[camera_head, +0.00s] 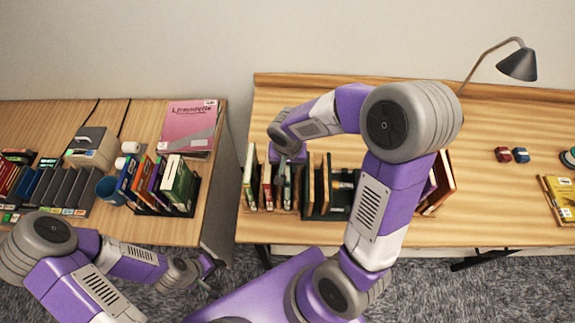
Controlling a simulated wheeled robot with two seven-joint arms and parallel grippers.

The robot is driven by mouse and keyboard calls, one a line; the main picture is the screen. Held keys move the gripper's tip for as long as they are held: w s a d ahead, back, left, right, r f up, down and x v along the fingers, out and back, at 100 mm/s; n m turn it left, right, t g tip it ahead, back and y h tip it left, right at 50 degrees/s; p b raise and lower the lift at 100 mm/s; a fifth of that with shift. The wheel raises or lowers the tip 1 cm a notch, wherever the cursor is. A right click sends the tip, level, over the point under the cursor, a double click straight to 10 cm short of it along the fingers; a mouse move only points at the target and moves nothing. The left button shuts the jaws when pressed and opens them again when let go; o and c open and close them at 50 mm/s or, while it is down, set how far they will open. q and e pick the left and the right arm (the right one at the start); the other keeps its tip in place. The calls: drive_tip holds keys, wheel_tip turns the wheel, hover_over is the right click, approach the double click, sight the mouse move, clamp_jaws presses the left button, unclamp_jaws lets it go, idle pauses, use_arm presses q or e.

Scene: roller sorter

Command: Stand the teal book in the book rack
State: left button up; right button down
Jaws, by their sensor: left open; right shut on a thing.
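My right gripper (289,154) is over the row of books on the right desk, its fingers pointing down. It is shut on a narrow grey-teal book (287,188), which looks like the teal book; the fingers and wrist hide its top. The book is upright between red-spined books on its left and a dark green book rack (338,210) on its right. The rack holds brown books, and my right arm covers part of it. My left gripper (211,267) is open and empty, low in front of the gap between the desks.
The left table (215,165) bears a black rack of books (185,208), a pink book (189,127), a blue mug (108,189) and grey file holders. A lamp (517,64), two small tins and yellow books are on the right desk (480,205). Its back strip is clear.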

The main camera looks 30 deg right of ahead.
drive_tip(key=shift+s, duration=0.1)
drive_tip(key=shift+f, duration=0.25)
drive_tip(key=c, duration=0.9)
unclamp_jaws()
drive_tip(key=shift+c, duration=0.2)
drive_tip(key=shift+r, duration=0.15)
drive_tip(key=r, duration=0.4)
drive_tip(key=r+p, duration=0.1)
drive_tip(key=r, duration=0.3)
drive_tip(key=s+r, duration=0.1)
drive_tip(key=r, duration=0.3)
drive_tip(key=shift+s+a, duration=0.1)
drive_tip(key=shift+a, duration=0.25)
